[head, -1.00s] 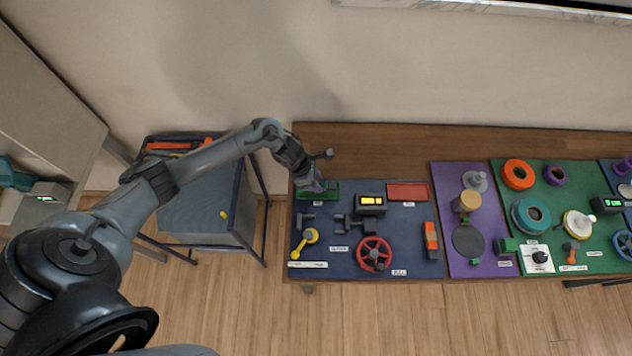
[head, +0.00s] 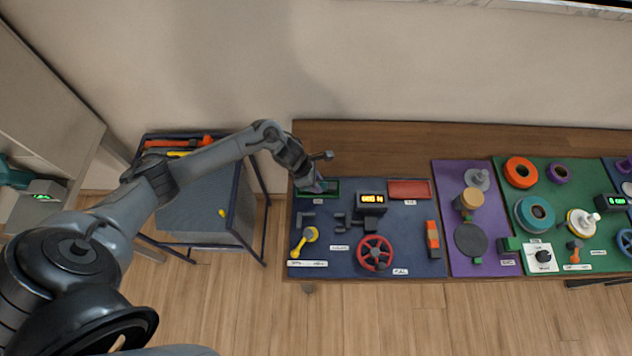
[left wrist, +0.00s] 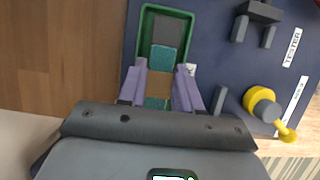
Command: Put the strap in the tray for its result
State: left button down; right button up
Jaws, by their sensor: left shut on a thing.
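The green tray (head: 333,186) lies at the back left of the blue mat. In the left wrist view its green rim (left wrist: 189,30) shows around a dark floor. My left gripper (head: 320,188) is down at this tray. In the left wrist view its purple fingers (left wrist: 160,85) are shut on the strap, a banded piece with teal (left wrist: 162,57) and brown sections. The strap's far part lies over or within the tray; whether it touches the floor I cannot tell. The strap is hidden in the head view. My right gripper is not in view.
A red tray (head: 408,189) lies to the right, behind the tester with a lit display (head: 371,200). A red handwheel (head: 375,253), a yellow-handled tool (head: 304,241) and an orange block (head: 432,239) stand on the blue mat. A side cart (head: 205,220) stands left of the table.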

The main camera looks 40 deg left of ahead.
pick_arm(q)
jog(key=c, duration=0.8)
grip_release()
